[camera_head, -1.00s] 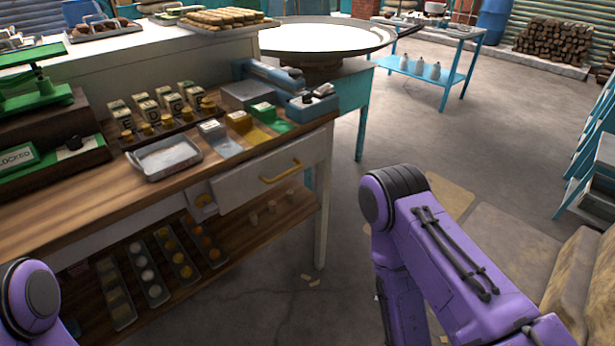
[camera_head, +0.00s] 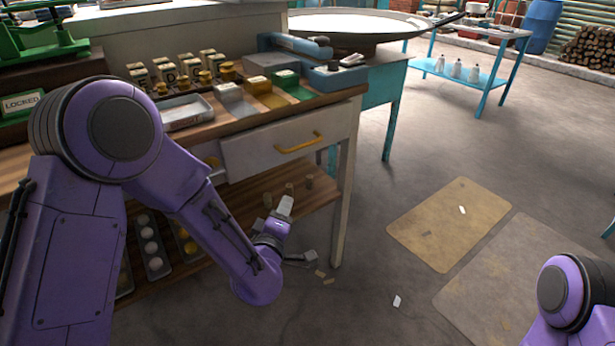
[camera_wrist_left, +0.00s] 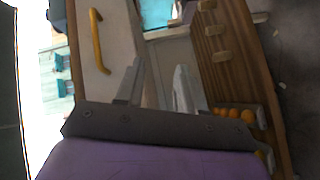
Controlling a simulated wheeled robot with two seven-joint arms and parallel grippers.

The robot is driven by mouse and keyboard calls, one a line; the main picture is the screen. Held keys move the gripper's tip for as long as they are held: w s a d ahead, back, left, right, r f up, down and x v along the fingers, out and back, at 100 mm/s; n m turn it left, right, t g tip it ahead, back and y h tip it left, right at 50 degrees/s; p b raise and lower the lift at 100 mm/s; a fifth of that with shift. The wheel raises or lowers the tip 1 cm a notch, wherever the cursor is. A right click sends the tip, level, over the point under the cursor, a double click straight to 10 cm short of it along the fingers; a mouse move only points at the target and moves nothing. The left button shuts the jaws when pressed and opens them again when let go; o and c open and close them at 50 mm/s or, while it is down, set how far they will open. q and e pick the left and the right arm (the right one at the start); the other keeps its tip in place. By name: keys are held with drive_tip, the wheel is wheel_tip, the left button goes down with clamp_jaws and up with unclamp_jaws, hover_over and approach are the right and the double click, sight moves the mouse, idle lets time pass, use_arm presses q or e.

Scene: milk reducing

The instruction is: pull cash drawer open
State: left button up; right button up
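In the left wrist view the drawer front (camera_wrist_left: 118,45) and handle (camera_wrist_left: 97,40) are at the upper left. My left gripper (camera_head: 300,230) is below the drawer, by the lower shelf. Its two fingers are apart and empty, and in the left wrist view the gripper (camera_wrist_left: 157,75) lies beside the handle, not touching it. My right gripper is out of view.
The wooden counter (camera_head: 225,125) holds a metal tray (camera_head: 187,113) and several blocks. The lower shelf (camera_head: 325,190) has small pegs and trays of round items. A counter leg (camera_head: 343,210) stands right of the drawer. The floor to the right is largely clear.

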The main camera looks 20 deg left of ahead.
use_arm(q)
drive_tip(key=w+d+r+n+t, duration=0.2)
drive_tip(key=w+r+n+t, duration=0.1)
drive_tip(key=r, duration=0.6)
approach(300, 150)
drive_tip(key=shift+m, duration=0.3)
drive_tip(key=w+r, duration=0.4)
drive_tip(key=r, duration=0.1)
drive_tip(key=shift+w+d, duration=0.3)
drive_tip(key=shift+d, duration=0.05)
clamp_jaws()
